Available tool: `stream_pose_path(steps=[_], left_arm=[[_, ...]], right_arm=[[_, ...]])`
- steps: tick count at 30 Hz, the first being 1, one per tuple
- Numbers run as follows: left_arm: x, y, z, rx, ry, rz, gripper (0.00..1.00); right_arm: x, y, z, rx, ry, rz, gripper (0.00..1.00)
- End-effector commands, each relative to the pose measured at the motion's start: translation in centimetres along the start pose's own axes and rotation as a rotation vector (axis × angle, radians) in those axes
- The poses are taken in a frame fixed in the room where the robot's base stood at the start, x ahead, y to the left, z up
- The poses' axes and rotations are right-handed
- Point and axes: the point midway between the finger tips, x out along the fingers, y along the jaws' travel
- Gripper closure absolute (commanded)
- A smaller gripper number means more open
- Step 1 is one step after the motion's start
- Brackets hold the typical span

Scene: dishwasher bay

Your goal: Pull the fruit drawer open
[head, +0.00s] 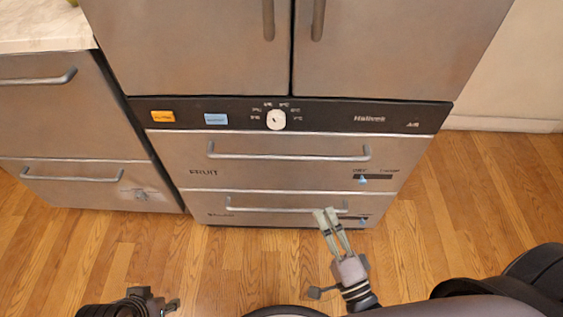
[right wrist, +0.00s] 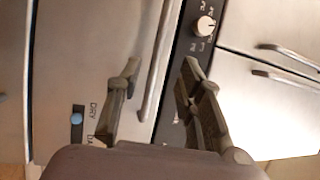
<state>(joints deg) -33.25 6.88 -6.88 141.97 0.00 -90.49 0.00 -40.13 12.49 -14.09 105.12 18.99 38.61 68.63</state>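The fruit drawer (head: 270,175) is a shut steel drawer front labelled FRUIT below the black control strip in the head view. Its long bar handle (head: 288,155) runs along its top. My right gripper (head: 325,212) is open and empty, its tips overlapping the lower drawer's handle in the head view. In the right wrist view the fruit drawer's handle (right wrist: 161,60) appears between the spread fingers (right wrist: 160,75), ahead of them; I see no contact. My left gripper (head: 160,303) is at the bottom left, low over the floor, its fingers unclear.
A lower drawer (head: 275,215) with its own handle (head: 270,208) sits under the fruit drawer. Two upper doors (head: 190,45) are shut above the control strip (head: 330,115). Cabinet drawers (head: 70,110) stand left. Wooden floor (head: 460,190) is clear at the right.

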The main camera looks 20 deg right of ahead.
Motion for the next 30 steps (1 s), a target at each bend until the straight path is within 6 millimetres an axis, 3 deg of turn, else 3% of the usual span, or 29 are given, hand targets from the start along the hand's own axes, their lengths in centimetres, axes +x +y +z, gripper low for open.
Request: stream_pose_path(steps=[5,21,30], left_arm=[[-0.1,0.0,0.0,0.000,0.001,0.000,0.61],[0.9,0.0,0.3,0.000,0.002,0.000,0.61],[1.2,0.0,0.4,0.000,0.002,0.000,0.61]], right_arm=[[1.9,-0.3,-0.1,0.004,0.003,-0.009,0.65],[13.4,-0.2,-0.1,0.001,0.002,-0.006,0.65],[17.0,-0.1,0.0,0.000,0.001,-0.002,0.65]])
